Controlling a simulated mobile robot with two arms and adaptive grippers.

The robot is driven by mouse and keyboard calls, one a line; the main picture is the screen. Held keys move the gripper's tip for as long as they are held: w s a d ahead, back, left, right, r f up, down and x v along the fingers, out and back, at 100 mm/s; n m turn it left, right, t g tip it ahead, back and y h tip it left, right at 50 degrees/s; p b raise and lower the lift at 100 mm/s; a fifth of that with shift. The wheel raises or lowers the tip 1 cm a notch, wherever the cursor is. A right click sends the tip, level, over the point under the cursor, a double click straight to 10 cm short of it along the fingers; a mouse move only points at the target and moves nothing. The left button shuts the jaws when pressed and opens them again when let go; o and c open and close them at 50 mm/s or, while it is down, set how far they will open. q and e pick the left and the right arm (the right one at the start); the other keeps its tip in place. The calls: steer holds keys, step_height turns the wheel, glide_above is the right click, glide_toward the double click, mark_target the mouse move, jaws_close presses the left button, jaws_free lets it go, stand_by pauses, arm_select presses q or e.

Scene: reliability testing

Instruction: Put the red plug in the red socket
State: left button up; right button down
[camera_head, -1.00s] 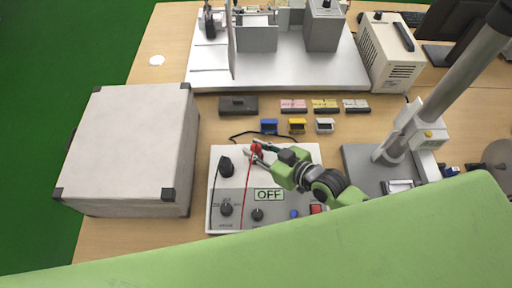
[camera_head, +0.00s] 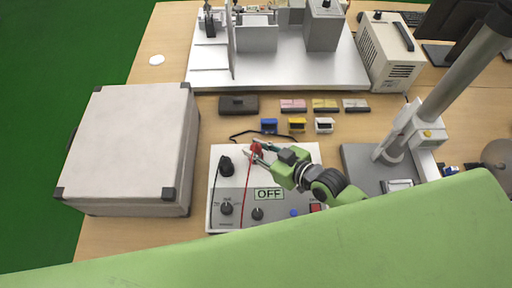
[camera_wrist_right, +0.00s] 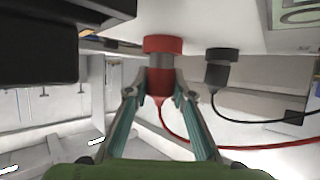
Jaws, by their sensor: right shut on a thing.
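My right gripper (camera_head: 257,150) reaches in from the right over the white panel of the device (camera_head: 288,228). It is shut on the red plug (camera_head: 256,152), whose red cable runs down across the panel. In the right wrist view the fingers (camera_wrist_right: 160,92) grip the red plug's body (camera_wrist_right: 160,80) from both sides. A grey metal section lies between it and the red socket collar (camera_wrist_right: 163,44), in line with both. How deep the plug sits I cannot tell. My left gripper is not in view.
A black plug (camera_wrist_right: 217,75) with a black cable sits beside the red one at the black socket. Dark knobs and an "OFF" display (camera_head: 269,195) are on the panel. A grey case (camera_head: 130,140) stands left, a stand (camera_head: 395,150) right. Small coloured blocks (camera_head: 297,125) lie behind.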

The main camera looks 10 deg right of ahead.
steer(key=shift+f+b, duration=0.45)
steer(key=shift+f, duration=0.15)
steer(key=c, duration=2)
jaws_free()
steer(key=shift+c, duration=0.2)
steer(key=shift+s, duration=0.1)
steer(key=shift+s+d+r+p, duration=0.3)
steer(key=shift+s+p, duration=0.1)
steer(key=shift+p, duration=0.2)
steer(key=shift+p+v, duration=2.75)
steer(key=shift+v, duration=1.9)
steer(key=shift+s+d, duration=0.1)
steer(key=shift+s, duration=0.1)
